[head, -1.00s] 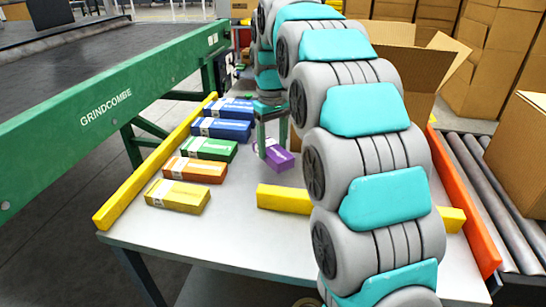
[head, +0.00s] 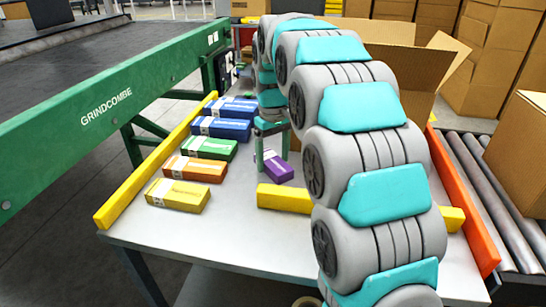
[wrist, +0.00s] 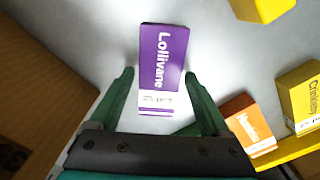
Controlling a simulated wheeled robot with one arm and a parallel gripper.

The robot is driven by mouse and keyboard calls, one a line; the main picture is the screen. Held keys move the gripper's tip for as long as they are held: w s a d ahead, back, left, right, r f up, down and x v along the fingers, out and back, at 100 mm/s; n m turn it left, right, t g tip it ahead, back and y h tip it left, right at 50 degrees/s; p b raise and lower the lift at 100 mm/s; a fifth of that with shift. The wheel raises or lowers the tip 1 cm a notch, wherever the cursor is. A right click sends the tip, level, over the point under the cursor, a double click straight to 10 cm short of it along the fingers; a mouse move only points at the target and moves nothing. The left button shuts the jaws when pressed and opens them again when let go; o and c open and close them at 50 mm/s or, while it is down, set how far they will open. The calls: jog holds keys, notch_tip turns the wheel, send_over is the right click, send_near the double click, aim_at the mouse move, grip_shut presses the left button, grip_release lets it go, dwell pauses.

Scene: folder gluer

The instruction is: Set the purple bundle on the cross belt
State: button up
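The purple bundle (head: 278,168), labelled Lollivane, lies on the grey table (head: 235,225) just behind a yellow bar. In the wrist view the bundle (wrist: 161,65) sits between the two green fingers of my gripper (wrist: 158,75). The fingers are spread, one on each side of its near part, with gaps showing, and look apart from it. In the head view my gripper (head: 272,148) is low at the bundle, partly hidden by my arm. A dark belt (head: 85,65) in a green frame marked GRINDCOMBE stands at the left, higher than the table.
Blue, green, orange and yellow bundles (head: 177,195) stand in a row along the yellow left rail (head: 150,170). A yellow bar (head: 285,198) crosses the table. An open carton (head: 395,80) and a roller conveyor (head: 490,190) are at the right.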

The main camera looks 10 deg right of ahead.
jog(key=shift+o, duration=0.7)
